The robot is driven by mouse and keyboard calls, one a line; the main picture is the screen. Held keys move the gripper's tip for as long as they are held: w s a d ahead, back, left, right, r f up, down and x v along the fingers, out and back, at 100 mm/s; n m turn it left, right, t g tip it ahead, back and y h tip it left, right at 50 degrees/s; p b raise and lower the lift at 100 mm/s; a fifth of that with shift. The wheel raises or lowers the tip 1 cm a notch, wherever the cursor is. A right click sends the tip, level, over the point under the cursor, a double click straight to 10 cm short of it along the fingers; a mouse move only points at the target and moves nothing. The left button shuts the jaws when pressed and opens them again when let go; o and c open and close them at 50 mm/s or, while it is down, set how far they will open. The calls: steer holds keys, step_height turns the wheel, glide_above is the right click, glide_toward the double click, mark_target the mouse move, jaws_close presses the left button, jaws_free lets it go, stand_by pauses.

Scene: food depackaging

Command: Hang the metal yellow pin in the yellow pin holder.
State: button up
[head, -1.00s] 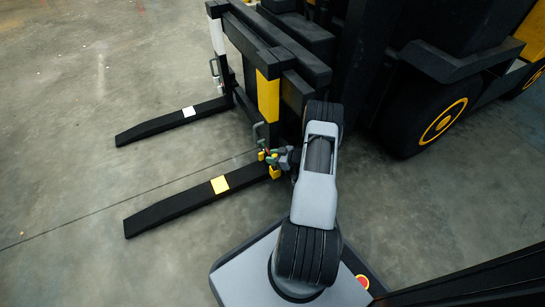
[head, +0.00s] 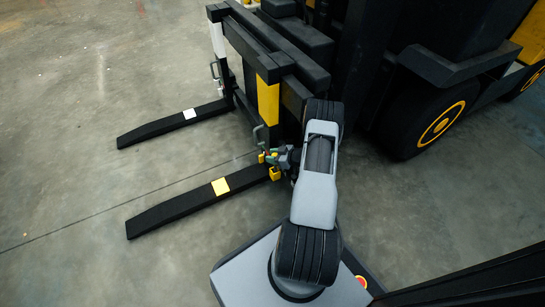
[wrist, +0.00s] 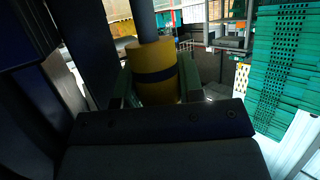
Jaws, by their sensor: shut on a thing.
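In the wrist view, a yellow cylinder with a dark band and a grey rod rising from it, seemingly the metal yellow pin (wrist: 153,62), stands between the two green fingers of my gripper (wrist: 157,88). My gripper is shut on it. In the head view my gripper (head: 271,157) is beside the carriage's near post, above the base of the near fork. Small yellow parts show around the fingers; I cannot tell pin from holder there. A grey loop (head: 259,133) shows just above my gripper. The yellow pin holder cannot be made out for certain.
The black forklift carriage has a yellow-marked post (head: 268,101) close to my arm. A near fork (head: 155,218) with a yellow patch and a far fork (head: 150,133) with a white patch lie low over the floor. A wheel (head: 433,118) stands at right. Floor at left is clear.

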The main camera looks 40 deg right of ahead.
steer(key=shift+r+p, duration=0.75)
steer(key=shift+r, duration=0.4)
steer(key=shift+f+b, duration=2)
steer(key=shift+f, duration=0.55)
stand_by(0.5)
steer(key=o, duration=1.1)
steer(key=shift+c, duration=0.2)
steer(key=p+v, duration=0.5)
steer(key=v, duration=0.8)
steer(key=shift+s+d, duration=0.15)
steer(key=shift+s, duration=0.2)
steer(key=shift+r, duration=0.3)
